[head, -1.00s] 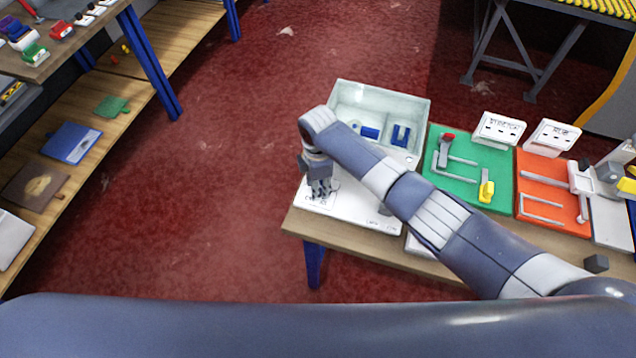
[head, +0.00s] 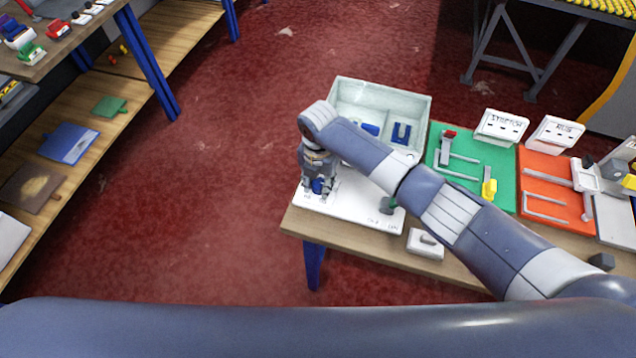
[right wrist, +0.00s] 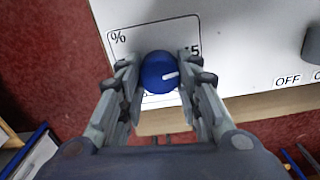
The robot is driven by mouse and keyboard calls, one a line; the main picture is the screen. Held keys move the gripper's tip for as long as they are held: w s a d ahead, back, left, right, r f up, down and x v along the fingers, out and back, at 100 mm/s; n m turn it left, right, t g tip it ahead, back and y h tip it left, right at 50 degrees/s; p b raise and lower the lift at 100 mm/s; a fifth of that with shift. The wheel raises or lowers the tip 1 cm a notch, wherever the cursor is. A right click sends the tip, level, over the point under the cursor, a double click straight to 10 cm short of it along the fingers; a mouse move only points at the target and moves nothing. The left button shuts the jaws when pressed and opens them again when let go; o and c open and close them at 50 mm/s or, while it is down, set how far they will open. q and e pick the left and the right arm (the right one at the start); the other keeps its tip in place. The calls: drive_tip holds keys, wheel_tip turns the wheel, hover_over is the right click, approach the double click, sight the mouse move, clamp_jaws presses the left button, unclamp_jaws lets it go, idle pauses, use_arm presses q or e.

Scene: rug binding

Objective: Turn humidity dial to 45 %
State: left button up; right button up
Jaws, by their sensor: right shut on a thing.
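The humidity dial is a round blue knob (right wrist: 160,72) with a white pointer line, on a white panel (right wrist: 225,30) with a "%" mark and a partly hidden scale. In the right wrist view the pointer points right, toward a number ending in 5. My right gripper (right wrist: 159,85) is shut on the dial, one finger on each side. In the head view the right gripper (head: 318,188) is over the left end of the panel, with the blue dial (head: 319,186) showing between its fingers. The fingers hide most of the scale. My left gripper is not in view.
A grey knob (head: 387,205) stands at the panel's right end, by "OFF" lettering. Green (head: 500,165) and orange (head: 535,195) boards with levers lie to the right. Red floor lies left of the table.

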sight(319, 184)
drive_tip(key=shift+n, duration=0.6)
drive_tip(key=o, duration=1)
drive_tip(key=shift+o, duration=0.2)
drive_tip(key=shift+r, duration=0.2)
wheel_tip(319, 184, up, 12)
drive_tip(key=shift+f, duration=0.2)
